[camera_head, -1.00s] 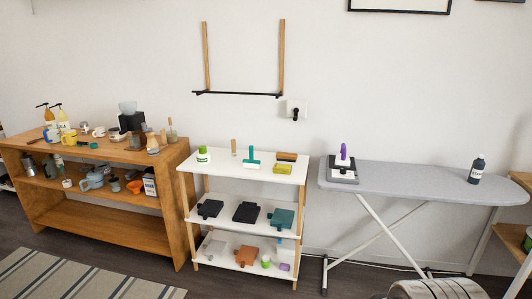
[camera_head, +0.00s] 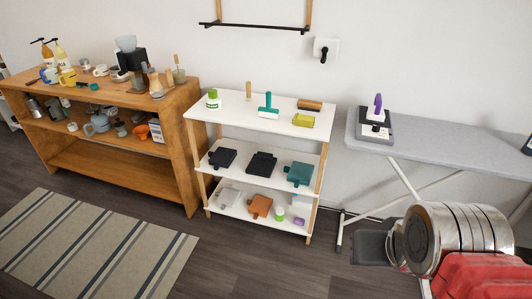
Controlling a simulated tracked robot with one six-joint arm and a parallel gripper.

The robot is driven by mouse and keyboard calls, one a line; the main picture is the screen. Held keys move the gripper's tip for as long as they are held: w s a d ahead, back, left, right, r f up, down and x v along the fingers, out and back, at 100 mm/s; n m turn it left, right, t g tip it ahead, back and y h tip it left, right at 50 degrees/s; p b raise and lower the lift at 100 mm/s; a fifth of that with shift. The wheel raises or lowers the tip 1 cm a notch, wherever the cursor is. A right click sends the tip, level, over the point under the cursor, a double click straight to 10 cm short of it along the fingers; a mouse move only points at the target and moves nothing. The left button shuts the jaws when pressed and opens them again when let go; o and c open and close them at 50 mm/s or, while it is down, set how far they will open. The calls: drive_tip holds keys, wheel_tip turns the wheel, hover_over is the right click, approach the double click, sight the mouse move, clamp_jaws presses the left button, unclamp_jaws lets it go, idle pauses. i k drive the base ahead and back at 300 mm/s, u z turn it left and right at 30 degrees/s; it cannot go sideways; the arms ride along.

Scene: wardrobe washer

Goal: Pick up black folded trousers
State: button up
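Two dark folded garments lie on the middle shelf of the white shelf unit. The middle one (camera_head: 261,163) is black, flat and blocky, and looks most like the black folded trousers. The left one (camera_head: 222,158) is also near black, with a small tab at its side. I cannot tell for sure which is the trousers.
A teal folded item (camera_head: 299,174) lies right of the black ones. The white shelf unit (camera_head: 240,108) has wooden posts. A wooden sideboard (camera_head: 110,160) stands left, an ironing board (camera_head: 450,145) right. A striped rug (camera_head: 95,250) lies front left. The floor before the shelves is clear.

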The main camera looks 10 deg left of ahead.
sight(262, 165)
drive_tip(key=i, duration=1.5)
drive_tip(key=u, duration=2.3)
drive_tip(key=i, duration=0.85)
